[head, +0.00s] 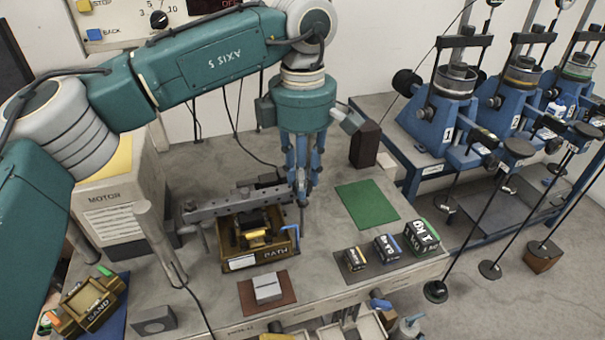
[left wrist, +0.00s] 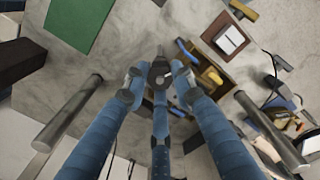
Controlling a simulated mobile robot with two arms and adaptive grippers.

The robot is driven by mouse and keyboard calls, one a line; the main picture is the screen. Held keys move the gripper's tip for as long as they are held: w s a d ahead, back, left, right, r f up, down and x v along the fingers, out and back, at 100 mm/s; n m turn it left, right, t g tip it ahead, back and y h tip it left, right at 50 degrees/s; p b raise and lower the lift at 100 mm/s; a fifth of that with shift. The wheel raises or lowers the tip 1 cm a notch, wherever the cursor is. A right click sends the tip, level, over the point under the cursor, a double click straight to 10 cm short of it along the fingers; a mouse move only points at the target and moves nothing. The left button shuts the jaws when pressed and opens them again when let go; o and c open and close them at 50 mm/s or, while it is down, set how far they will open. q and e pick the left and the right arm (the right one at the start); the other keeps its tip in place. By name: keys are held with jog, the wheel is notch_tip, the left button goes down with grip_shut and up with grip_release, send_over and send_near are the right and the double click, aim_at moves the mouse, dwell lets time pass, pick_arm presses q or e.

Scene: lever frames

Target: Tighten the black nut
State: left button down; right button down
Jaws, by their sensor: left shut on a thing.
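My left gripper (head: 303,198) points down over the bench at the right end of a grey drilled bar (head: 225,206). Its blue fingers are closed together. In the left wrist view the fingertips (left wrist: 160,76) meet around a small dark grey piece with a round hole (left wrist: 160,70). I cannot tell whether this piece is the black nut or the end of a tool. A thin dark rod shows below the fingertips in the head view. A brown wooden box (head: 240,263) with dark and yellow parts inside stands beside the gripper. My right gripper is not in view.
A green mat (head: 368,204) and a dark block (head: 365,145) lie right of the gripper. Several small labelled boxes stand on a dark mat, including a green-edged one (head: 422,238). A white block (head: 267,288) sits in front. Blue lever machines (head: 440,125) stand at the right.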

pick_arm(q)
jog(key=m, duration=0.4)
jog(key=shift+r+m, duration=0.1)
jog(key=shift+m, duration=0.2)
dwell(0.3)
jog(key=c, duration=1.4)
grip_release()
jog(key=shift+c, duration=0.2)
notch_tip(320, 180, up, 12)
